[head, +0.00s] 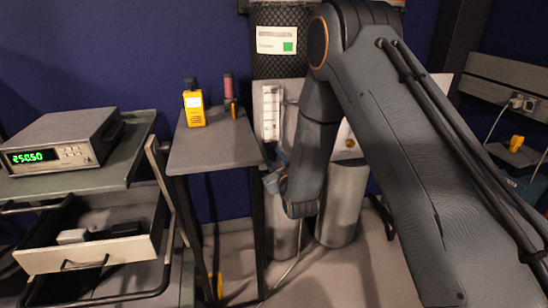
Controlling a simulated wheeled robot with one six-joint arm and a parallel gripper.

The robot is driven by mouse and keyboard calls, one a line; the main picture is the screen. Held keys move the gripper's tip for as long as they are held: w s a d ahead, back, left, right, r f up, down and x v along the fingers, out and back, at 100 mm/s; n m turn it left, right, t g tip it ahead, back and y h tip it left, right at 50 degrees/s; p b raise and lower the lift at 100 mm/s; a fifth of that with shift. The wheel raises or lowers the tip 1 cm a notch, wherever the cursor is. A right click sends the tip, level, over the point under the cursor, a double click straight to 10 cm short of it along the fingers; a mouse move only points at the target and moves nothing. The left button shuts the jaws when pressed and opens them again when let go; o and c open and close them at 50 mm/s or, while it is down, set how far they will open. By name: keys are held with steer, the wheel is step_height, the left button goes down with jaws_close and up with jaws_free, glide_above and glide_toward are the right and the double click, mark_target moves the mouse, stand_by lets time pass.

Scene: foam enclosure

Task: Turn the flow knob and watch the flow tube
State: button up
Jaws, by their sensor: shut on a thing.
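The flow tube (269,112) is a clear upright tube with scale marks on a pale panel, left of my arm and in the middle of the head view. Its float is too small to read. My gripper (269,152) is at the lower end of the flow tube, small and partly hidden by my own wrist. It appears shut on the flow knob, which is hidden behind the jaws. The knob's turn cannot be seen.
A grey side table (212,146) holds a yellow handheld meter (194,108) and a small red-topped item (229,92). Left, a cart carries a bench meter (62,139) reading about 250.50, above an open drawer (92,245). Grey cylinders (342,205) stand behind my arm.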

steer(key=n+p, duration=0.1)
steer(key=n, duration=0.4)
steer(key=shift+n+h, duration=0.3)
steer(key=shift+h, duration=0.1)
stand_by(0.3)
steer(key=o, duration=1.1)
steer(key=shift+c, duration=0.2)
steer(key=shift+s, duration=0.1)
steer(key=v, duration=0.7)
steer(key=shift+s+p, duration=0.25)
steer(key=shift+p, duration=0.05)
steer(key=shift+d+r, duration=0.15)
